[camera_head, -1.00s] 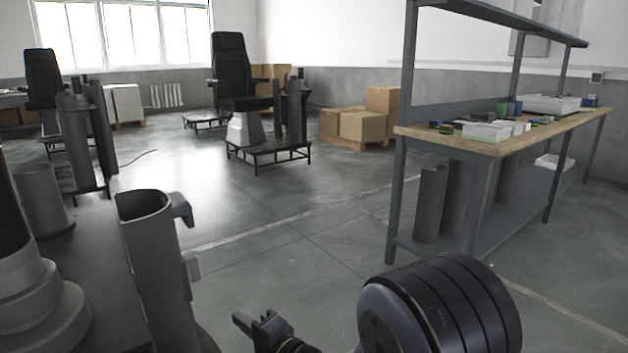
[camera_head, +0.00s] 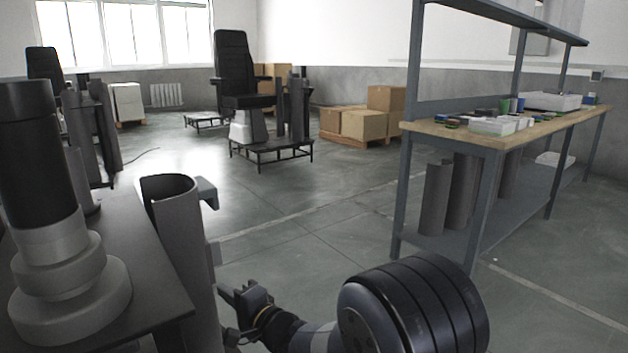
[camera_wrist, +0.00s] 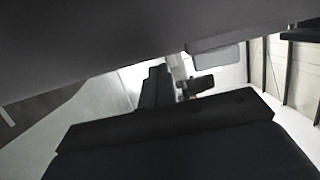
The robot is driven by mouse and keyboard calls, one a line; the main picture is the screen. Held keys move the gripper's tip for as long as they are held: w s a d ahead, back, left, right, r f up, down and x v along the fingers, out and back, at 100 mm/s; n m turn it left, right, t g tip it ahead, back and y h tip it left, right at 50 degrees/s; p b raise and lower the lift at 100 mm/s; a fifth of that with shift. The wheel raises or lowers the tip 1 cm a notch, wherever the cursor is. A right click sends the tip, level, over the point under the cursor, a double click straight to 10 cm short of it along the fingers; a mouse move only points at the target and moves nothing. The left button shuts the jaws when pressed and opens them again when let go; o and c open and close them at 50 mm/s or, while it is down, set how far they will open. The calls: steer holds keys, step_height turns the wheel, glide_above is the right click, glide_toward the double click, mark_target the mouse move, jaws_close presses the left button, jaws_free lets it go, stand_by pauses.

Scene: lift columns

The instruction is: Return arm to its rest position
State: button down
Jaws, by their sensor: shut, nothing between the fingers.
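My gripper (camera_head: 238,293) is at the bottom middle of the head view, low over the floor, at the end of my dark, bent arm. Its fingers look closed and I see nothing held between them. It is just right of a grey curved column shell (camera_head: 178,235) in the picture; whether they touch cannot be told. A large ribbed dark joint of my arm fills the bottom right of the middle. In the wrist view, dark surfaces fill most of the picture, and the fingertips cannot be made out with certainty.
A dark flat top (camera_head: 140,270) and a black cylinder on a stepped grey base (camera_head: 70,285) stand close at left. A workbench (camera_head: 430,130) with small boxes and column shells stands at right. Chairs on platforms (camera_head: 237,90) and cartons (camera_head: 362,125) are behind. Open floor (camera_head: 290,190) lies between.

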steer(key=w+d+p, duration=0.2)
steer(key=w+d, duration=0.5)
steer(key=d, duration=0.2)
steer(key=p+v, duration=0.2)
steer(key=v, duration=0.8)
steer(key=shift+p, duration=0.3)
